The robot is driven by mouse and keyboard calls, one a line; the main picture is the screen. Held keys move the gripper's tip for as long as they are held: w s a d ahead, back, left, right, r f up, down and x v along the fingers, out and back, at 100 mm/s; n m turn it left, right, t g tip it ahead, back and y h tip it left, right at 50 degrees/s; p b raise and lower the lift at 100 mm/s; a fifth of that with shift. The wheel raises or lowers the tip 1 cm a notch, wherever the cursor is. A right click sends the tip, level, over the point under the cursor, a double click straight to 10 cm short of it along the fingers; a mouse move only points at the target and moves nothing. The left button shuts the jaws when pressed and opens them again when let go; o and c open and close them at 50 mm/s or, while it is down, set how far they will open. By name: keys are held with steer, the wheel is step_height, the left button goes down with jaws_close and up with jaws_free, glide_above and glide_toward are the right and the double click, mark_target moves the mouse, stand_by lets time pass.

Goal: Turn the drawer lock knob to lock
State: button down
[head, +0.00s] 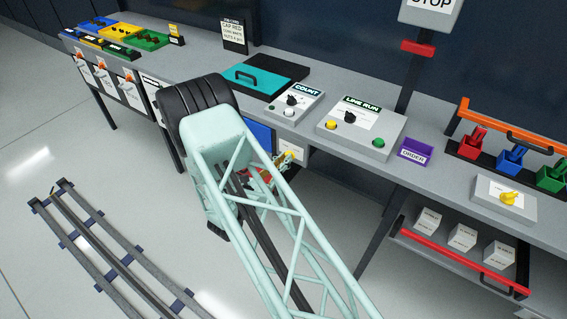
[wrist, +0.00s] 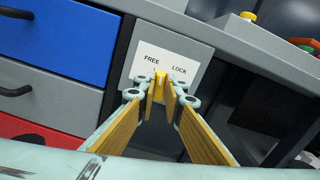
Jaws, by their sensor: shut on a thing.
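The yellow drawer lock knob (wrist: 160,85) sits on a grey panel under a white label plate (wrist: 165,62) reading FREE on the left and LOCK on the right. My gripper (wrist: 161,92) is shut on the knob, with a finger on each side of it. The knob looks roughly upright between the two words, but the fingers hide much of it and I cannot tell its exact setting. In the head view the knob (head: 290,155) shows small beside my arm, which covers most of the gripper and drawers.
Left of the lock in the wrist view are a blue drawer (wrist: 60,40), a grey drawer (wrist: 45,100) and a red drawer (wrist: 30,133) with dark handles. The bench edge (wrist: 225,45) overhangs above right. Open dark space lies under the bench to the right.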

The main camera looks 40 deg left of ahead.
steer(key=m+b, duration=0.2)
steer(key=m, duration=0.1)
steer(key=m+b, duration=0.2)
steer(key=m, duration=0.1)
steer(key=m+b, duration=0.2)
steer(key=m, duration=0.2)
steer(key=shift+d+f, duration=0.15)
steer(key=shift+d, duration=0.2)
steer(key=shift+m, duration=0.3)
steer(key=c, duration=2.7)
jaws_free()
steer(key=shift+s, duration=0.1)
steer(key=shift+s+d, duration=0.15)
steer(key=shift+s, duration=1.8)
steer(key=shift+s+d, duration=0.15)
steer(key=shift+s, duration=1.8)
steer(key=shift+s+d, duration=0.15)
steer(key=shift+s, duration=1.8)
